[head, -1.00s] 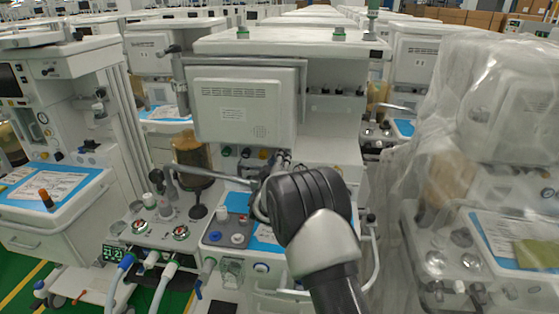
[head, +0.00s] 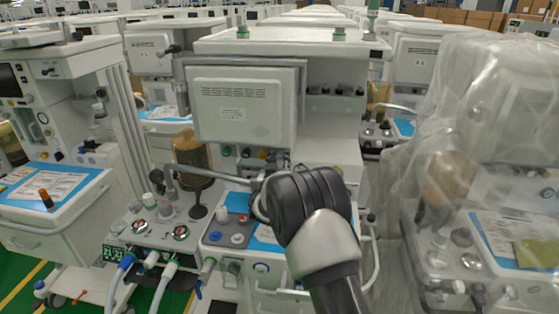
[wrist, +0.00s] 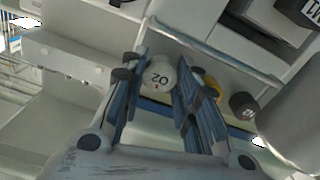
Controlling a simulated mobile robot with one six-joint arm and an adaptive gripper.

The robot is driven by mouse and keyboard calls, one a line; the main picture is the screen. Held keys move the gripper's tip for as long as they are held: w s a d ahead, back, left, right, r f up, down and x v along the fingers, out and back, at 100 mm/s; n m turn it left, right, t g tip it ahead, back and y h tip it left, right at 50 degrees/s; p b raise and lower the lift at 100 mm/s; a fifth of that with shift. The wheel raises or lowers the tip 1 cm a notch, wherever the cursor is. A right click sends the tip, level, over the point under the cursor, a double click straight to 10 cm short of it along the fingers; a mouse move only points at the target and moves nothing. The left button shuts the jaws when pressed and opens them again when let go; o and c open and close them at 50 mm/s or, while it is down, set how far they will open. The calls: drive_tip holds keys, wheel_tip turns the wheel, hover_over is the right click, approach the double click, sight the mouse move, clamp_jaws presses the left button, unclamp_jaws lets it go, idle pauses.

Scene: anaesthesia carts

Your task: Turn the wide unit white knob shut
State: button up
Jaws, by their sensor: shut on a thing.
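In the wrist view, a round white knob (wrist: 159,78) marked "O2" sits between the two blue-grey fingers of my gripper (wrist: 157,72). The fingers are shut on the knob, one on each side. In the head view, the wide unit (head: 280,46) stands in the middle, with a pale monitor panel on its front. My dark arm covers part of its lower front there, and hides both the knob and my gripper.
A yellow knob (wrist: 212,88) and a black knob (wrist: 243,104) are close beside my right finger in the wrist view. In the head view, a plastic-covered cart (head: 480,170) stands at the right. Another cart (head: 60,120) stands at the left.

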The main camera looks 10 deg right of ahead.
idle(0.3)
drive_tip(key=o, duration=0.8)
drive_tip(key=shift+s, duration=0.15)
drive_tip(key=v, duration=1.1)
drive_tip(key=shift+s, duration=0.35)
drive_tip(key=shift+a, duration=0.15)
